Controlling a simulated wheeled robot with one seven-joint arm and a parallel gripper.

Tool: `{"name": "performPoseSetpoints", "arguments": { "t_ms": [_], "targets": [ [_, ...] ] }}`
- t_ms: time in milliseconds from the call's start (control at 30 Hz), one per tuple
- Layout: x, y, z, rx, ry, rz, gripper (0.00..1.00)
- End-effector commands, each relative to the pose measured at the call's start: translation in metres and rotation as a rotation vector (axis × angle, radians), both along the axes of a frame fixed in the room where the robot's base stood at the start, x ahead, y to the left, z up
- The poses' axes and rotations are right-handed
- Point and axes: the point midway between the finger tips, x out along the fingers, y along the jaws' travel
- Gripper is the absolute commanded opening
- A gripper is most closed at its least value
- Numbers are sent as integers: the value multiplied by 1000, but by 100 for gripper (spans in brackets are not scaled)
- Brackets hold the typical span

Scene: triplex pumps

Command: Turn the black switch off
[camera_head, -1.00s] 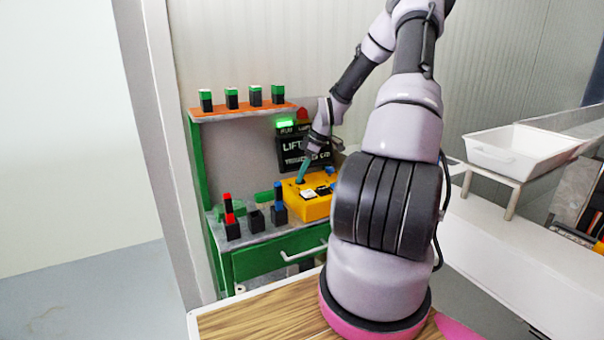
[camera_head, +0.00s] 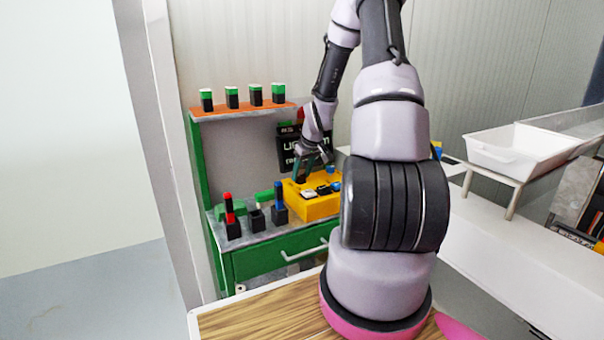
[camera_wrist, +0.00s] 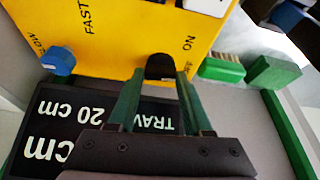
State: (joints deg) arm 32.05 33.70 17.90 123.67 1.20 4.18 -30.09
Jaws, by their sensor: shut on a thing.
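The black switch (camera_wrist: 160,66) sits at the edge of the yellow control box (camera_wrist: 120,30) in the wrist view, near the "ON" lettering. My gripper (camera_wrist: 159,82) has its two green fingers on either side of the switch and is shut on it; fingertip contact is partly hidden. In the head view my gripper (camera_head: 304,174) reaches down to the back left of the yellow box (camera_head: 316,208), and the switch is too small to make out there. A blue knob (camera_wrist: 59,61) is on the box to the left in the wrist view.
A black display with white lettering (camera_head: 292,148) stands behind the box. Green-topped black blocks (camera_head: 232,97) line the orange shelf above. Black holders with red and blue pegs (camera_head: 279,205) stand left of the box. A white tray (camera_head: 515,150) is at right.

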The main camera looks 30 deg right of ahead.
Motion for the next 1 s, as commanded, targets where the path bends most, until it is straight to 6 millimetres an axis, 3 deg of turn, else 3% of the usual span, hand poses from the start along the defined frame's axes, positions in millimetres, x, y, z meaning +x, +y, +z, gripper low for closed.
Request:
{"name": "performPoseSetpoints", "arguments": {
  "t_ms": [300, 800, 833, 867, 1000],
  "targets": [
    [1, 0, 1, -2, -1, -105, 0],
    [0, 0, 0, -1, -1, -124, 0],
    [0, 0, 0, -1, -1, -124, 58],
    [0, 0, 0, 0, 0, -123, 62],
    [0, 0, 0, 0, 0, -123, 62]
  ]
}}
